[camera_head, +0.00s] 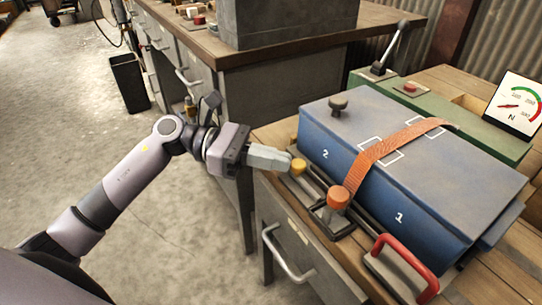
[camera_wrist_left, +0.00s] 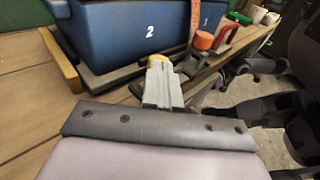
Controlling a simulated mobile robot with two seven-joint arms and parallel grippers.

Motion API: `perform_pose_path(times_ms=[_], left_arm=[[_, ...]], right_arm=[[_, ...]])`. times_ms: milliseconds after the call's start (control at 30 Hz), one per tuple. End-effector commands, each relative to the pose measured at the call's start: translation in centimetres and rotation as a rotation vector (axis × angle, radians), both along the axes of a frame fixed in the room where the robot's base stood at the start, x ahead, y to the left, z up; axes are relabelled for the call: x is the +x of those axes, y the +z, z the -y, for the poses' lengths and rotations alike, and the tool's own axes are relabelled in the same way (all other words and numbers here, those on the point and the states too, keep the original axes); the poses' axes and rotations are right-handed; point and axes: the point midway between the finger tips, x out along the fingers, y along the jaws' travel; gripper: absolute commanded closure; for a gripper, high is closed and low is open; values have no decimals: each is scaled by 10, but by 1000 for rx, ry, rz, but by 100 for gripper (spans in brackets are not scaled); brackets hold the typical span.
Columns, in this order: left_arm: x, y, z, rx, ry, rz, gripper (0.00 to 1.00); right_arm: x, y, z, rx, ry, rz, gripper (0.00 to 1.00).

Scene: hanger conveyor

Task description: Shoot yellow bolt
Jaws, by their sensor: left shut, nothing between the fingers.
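The yellow bolt (camera_head: 298,166) is a small knob at the front left of the blue case, beside the number 2. It also shows in the left wrist view (camera_wrist_left: 158,62), partly hidden behind my fingers. My left gripper (camera_head: 288,161) is shut and empty, and its fingertips are at the yellow knob. I cannot tell whether they touch it. An orange knob (camera_head: 338,196) stands to the right on the same dark rail, by the end of an orange strap. My right gripper is not in the head view, and I cannot make it out in the wrist view.
The blue case (camera_head: 430,150) lies on a wooden bench, strapped with an orange band (camera_head: 390,150). A red handle (camera_head: 405,262) rises at the front right. A gauge (camera_head: 515,104) and a lever (camera_head: 390,48) stand behind. Open floor lies to the left.

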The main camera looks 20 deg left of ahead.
Motion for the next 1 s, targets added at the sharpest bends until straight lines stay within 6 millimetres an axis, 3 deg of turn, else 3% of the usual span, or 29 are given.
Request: perform_pose_path(times_ms=[367,1000], left_arm=[[-29,-1,36,0,-3,0,100],[-28,-1,33,0,-5,-1,100]], right_arm=[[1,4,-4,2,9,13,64],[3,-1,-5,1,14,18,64]])
